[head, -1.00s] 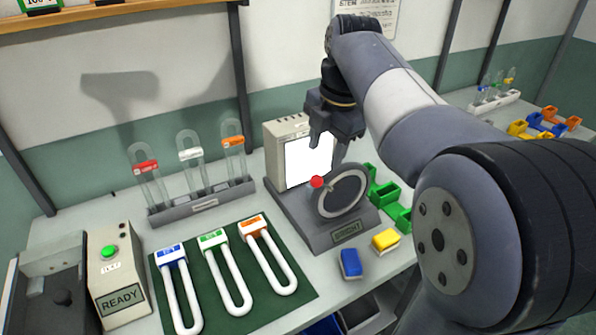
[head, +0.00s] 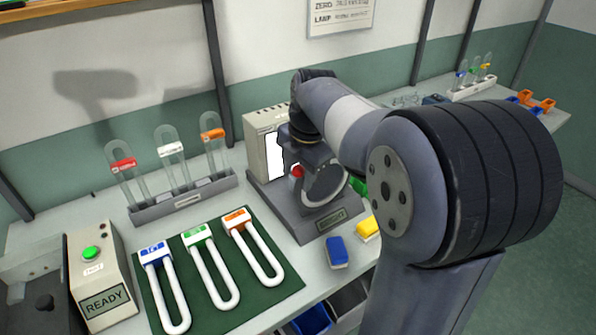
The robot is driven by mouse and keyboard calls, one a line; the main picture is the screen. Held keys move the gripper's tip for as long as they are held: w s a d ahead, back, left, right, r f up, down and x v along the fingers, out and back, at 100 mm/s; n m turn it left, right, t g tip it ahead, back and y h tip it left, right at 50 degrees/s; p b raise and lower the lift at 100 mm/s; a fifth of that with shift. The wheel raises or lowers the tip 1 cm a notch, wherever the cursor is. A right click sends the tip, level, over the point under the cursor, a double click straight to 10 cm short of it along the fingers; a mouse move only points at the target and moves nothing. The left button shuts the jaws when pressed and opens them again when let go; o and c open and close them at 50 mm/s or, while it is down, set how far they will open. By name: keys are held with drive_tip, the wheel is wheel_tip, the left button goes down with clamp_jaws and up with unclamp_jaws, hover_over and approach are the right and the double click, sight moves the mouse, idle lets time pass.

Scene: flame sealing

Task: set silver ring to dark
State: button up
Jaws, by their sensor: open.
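The silver ring (head: 322,190) stands upright on the front of a grey device (head: 290,215). A red knob (head: 297,171) shows at its upper left rim. The plate at the device's base (head: 331,219) reads BRIGHT. A lit white screen (head: 273,158) is behind, partly hidden by my gripper. My gripper (head: 304,172) is open, low at the ring's upper left, with its fingers around or close beside the red knob. The fingertips are partly hidden, and I cannot tell whether they touch it.
A blue block (head: 337,252) and a yellow block (head: 368,228) lie in front of the device. A green mat (head: 205,262) with U-shaped tubes lies to the left. A tube rack (head: 180,201) stands behind it. A READY box (head: 102,275) stands far left.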

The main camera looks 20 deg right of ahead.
drive_tip(key=shift+c, duration=0.3)
clamp_jaws()
drive_tip(key=shift+r, duration=0.15)
